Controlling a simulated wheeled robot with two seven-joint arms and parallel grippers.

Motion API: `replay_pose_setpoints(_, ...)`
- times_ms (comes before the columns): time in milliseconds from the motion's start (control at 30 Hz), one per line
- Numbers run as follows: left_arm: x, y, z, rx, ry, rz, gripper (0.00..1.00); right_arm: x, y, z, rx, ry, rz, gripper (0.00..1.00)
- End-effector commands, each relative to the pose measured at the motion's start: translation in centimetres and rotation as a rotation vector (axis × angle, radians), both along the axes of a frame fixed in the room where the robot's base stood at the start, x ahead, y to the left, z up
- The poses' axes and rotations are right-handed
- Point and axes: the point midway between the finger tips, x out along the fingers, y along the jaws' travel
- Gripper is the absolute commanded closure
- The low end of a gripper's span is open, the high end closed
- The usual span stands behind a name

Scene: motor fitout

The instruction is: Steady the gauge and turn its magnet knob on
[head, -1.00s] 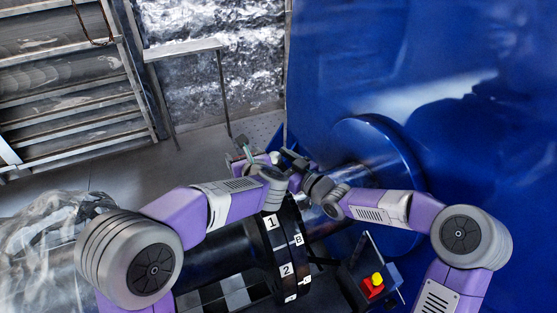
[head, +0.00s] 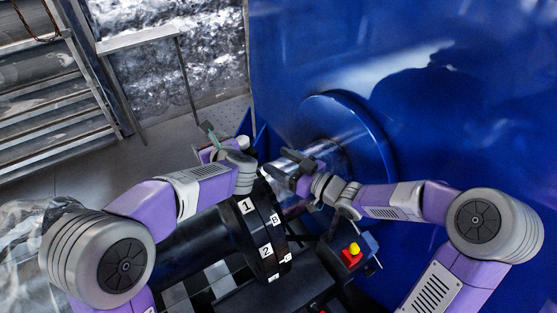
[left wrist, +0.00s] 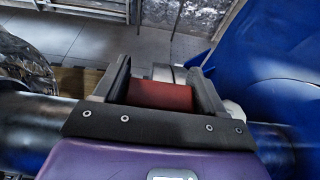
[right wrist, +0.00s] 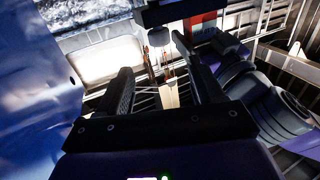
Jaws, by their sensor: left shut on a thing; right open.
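The gauge's red base (left wrist: 160,95) sits between the fingers of my left gripper (left wrist: 160,70), which is shut on it. In the right wrist view the red base (right wrist: 202,22) is at the top, with small dark round parts below it; I cannot tell which is the magnet knob. In the head view my left gripper (head: 213,142) is above the far side of the black numbered flange (head: 240,228); a thin green part shows beside it. My right gripper (head: 285,168) is open and empty, to the right of the gauge and apart from it.
A large blue housing (head: 450,110) with a round blue collar (head: 385,150) stands on the right. A control box with a red and yellow button (head: 352,254) is at front right. A metal rack (head: 45,105) and a small table (head: 135,41) are at the back left.

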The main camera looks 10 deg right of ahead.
Motion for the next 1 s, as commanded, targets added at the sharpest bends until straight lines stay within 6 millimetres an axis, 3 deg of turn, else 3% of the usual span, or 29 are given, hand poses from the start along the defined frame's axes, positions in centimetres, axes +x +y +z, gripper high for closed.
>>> replay_pose_setpoints(100, 0.0, 0.0, 0.0, 0.0, 0.0, -0.001, 0.66, 0.0, 0.0, 0.0, 0.0, 0.0, 0.0, 0.33)
replay_pose_setpoints(133, 0.0, 0.0, 0.0, 0.0, 0.0, -0.001, 0.28, 0.0, 0.0, 0.0, 0.0, 0.0, 0.0, 0.33)
replay_pose_setpoints(300, 0.0, 0.0, 0.0, 0.0, 0.0, -0.001, 0.02, 0.0, 0.0, 0.0, 0.0, 0.0, 0.0, 0.33)
replay_pose_setpoints(667, -0.7, -0.4, 0.3, -0.001, 0.0, -0.002, 0.0, 0.0, 0.0, 0.0, 0.0, 0.0, 0.0, 0.33)
replay_pose_setpoints(1000, -6.5, -2.8, 2.7, 0.0, -0.002, -0.005, 0.0, 0.0, 0.0, 0.0, 0.0, 0.0, -0.001, 0.33)
